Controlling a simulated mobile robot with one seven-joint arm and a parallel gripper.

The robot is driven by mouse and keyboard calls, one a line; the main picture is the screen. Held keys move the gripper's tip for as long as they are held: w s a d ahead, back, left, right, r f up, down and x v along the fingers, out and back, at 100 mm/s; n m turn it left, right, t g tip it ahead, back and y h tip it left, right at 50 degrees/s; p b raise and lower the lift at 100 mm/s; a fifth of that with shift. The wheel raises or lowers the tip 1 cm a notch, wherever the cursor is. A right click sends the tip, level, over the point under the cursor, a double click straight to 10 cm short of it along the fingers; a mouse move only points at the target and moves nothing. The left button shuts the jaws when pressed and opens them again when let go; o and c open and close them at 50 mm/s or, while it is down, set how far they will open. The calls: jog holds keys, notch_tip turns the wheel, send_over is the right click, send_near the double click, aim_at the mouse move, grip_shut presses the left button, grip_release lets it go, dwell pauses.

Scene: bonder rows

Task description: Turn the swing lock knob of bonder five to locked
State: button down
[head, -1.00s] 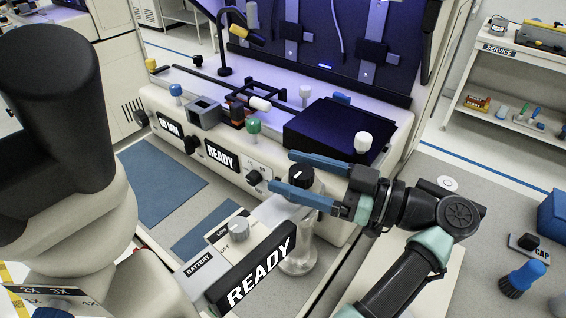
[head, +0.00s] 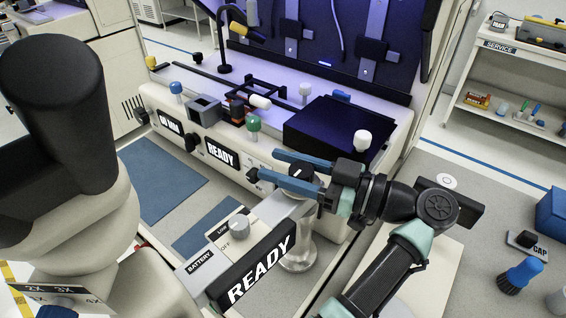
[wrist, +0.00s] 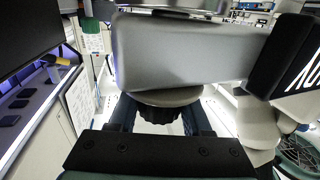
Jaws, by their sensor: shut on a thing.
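A black knob (head: 303,173) with a white pointer line stands on top of the pale swing arm, above a clear post. My gripper (head: 269,164) reaches it from the right, lying nearly level, with one blue finger on each side. It is shut on the knob, which sits along the fingers rather than at their tips. In the wrist view, a dark round part (wrist: 160,112) shows between the two fingers, under the grey swing arm (wrist: 185,55). No lock marking or bonder number is readable at the knob.
A black READY sign (head: 257,267) and a grey dial (head: 239,226) are on the swing arm, close to my gripper. The bonder's front, with a green-topped knob (head: 254,125) and a white-topped knob (head: 362,141), stands just behind. A service shelf (head: 510,58) is at the right.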

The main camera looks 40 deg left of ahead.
aim_at(299, 165)
jog(key=shift+t, duration=0.5)
jog(key=m+t, duration=0.1)
jog(key=m+t+b, duration=0.1)
jog(key=m+t, duration=0.1)
jog(key=shift+w+f+t+y, duration=0.2)
jog(key=shift+w+t+y, duration=0.1)
jog(key=m+t+b, duration=0.1)
jog(key=m+t, duration=0.1)
jog(key=t, duration=0.1)
jog(key=w+m+t+b, duration=0.1)
jog(key=t, duration=0.2)
jog(key=shift+m+h, duration=0.4)
jog(key=m+t, duration=0.1)
jog(key=m+t+h, duration=0.2)
jog(key=t, duration=0.1)
jog(key=shift+w+d+r+b, duration=0.15)
jog(key=shift+w+r+b, duration=0.1)
jog(key=shift+w+b, duration=0.1)
jog(key=shift+w+d+m+t+h+p, duration=0.1)
jog(key=shift+w+m+t+h+p, duration=0.1)
jog(key=shift+m+t+h, duration=0.35)
jog(key=shift+w+d+m+t+h+p, duration=0.1)
jog(key=shift+m+t+h+p, duration=0.2)
jog(key=shift+t, duration=0.35)
jog(key=shift+m+t+h, duration=0.25)
jog(key=shift+t, duration=0.05)
jog(key=shift+c, duration=1.7)
grip_release()
